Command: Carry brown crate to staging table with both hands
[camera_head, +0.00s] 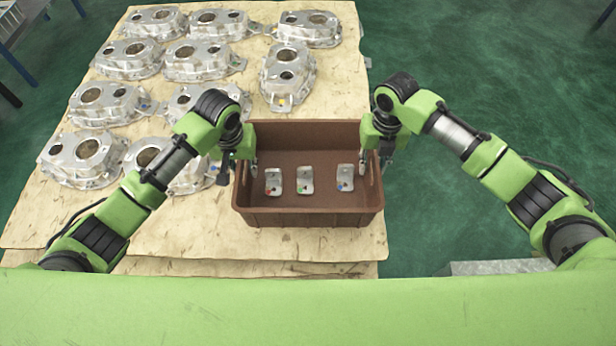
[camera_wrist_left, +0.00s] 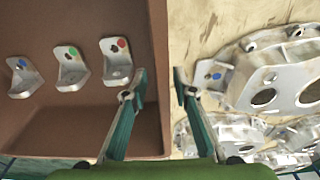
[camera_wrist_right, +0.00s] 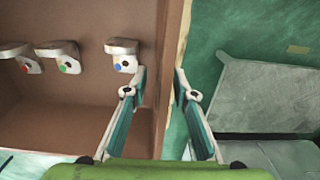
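The brown crate (camera_head: 310,219) stands upright at the right front of a wooden board and holds three small metal brackets (camera_head: 305,181) with coloured dots. My left gripper (camera_head: 239,172) is at the crate's left wall. In the left wrist view its open fingers (camera_wrist_left: 158,84) are on either side of the wall rim, with gaps. My right gripper (camera_head: 373,164) is at the right wall. In the right wrist view its open fingers (camera_wrist_right: 157,84) also straddle the rim, with a gap. I cannot identify the staging table in any view.
Several aluminium castings (camera_head: 200,60) fill the left and back of the wooden board (camera_head: 325,75), some close to the crate's left wall. Green floor (camera_head: 480,80) lies clear to the right. A grey panel (camera_wrist_right: 262,95) shows below in the right wrist view.

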